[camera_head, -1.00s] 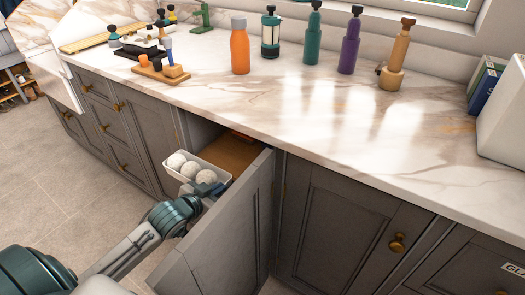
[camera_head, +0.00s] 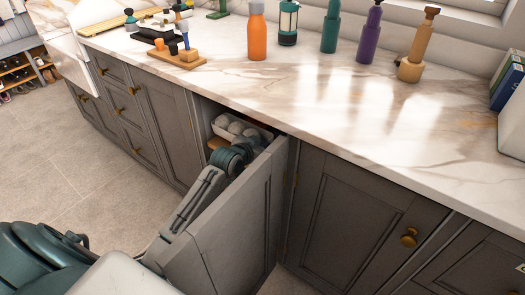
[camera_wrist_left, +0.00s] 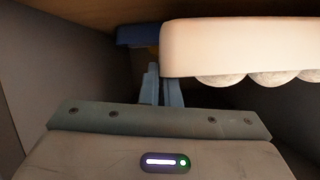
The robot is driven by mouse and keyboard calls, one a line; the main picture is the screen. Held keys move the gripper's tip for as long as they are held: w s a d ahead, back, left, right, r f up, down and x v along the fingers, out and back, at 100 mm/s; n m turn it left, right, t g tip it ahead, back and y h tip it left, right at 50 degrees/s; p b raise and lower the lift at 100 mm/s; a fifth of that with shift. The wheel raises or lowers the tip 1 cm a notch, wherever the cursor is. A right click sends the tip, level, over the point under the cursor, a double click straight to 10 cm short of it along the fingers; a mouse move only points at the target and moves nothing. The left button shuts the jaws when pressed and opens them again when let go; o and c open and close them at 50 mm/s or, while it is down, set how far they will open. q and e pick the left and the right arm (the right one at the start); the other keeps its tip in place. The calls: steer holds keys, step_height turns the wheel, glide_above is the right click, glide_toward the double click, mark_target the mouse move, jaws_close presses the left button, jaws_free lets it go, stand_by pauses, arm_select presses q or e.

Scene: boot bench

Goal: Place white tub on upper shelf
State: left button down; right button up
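The white tub (camera_head: 258,131) holds several pale balls (camera_head: 236,127). It is inside the open cabinet, under the counter, partly hidden by my left wrist and the door. My left gripper (camera_head: 240,150) reaches in over the door at the tub's near side; its fingers are mostly hidden in the head view. In the left wrist view the blue fingers (camera_wrist_left: 160,82) are at one end of the tub (camera_wrist_left: 235,45), close together on its wall. That view looks upside down, with the balls below the tub and a wooden board (camera_wrist_left: 90,12) along the top.
The open cabinet door (camera_head: 235,225) stands right beside my left arm. A wooden shelf (camera_head: 217,143) shows in the opening. A dark blue object (camera_wrist_left: 137,36) lies beyond the fingers. Bottles, including an orange one (camera_head: 257,35), stand on the counter (camera_head: 330,100) above.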

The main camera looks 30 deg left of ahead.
arm_select(q)
step_height(320, 180, down, 2)
steer(key=shift+f, duration=0.25)
steer(key=c, duration=2.1)
jaws_free()
steer(key=shift+f, duration=0.15)
steer(key=o, duration=0.4)
arm_select(e)
steer(key=shift+r, duration=0.4)
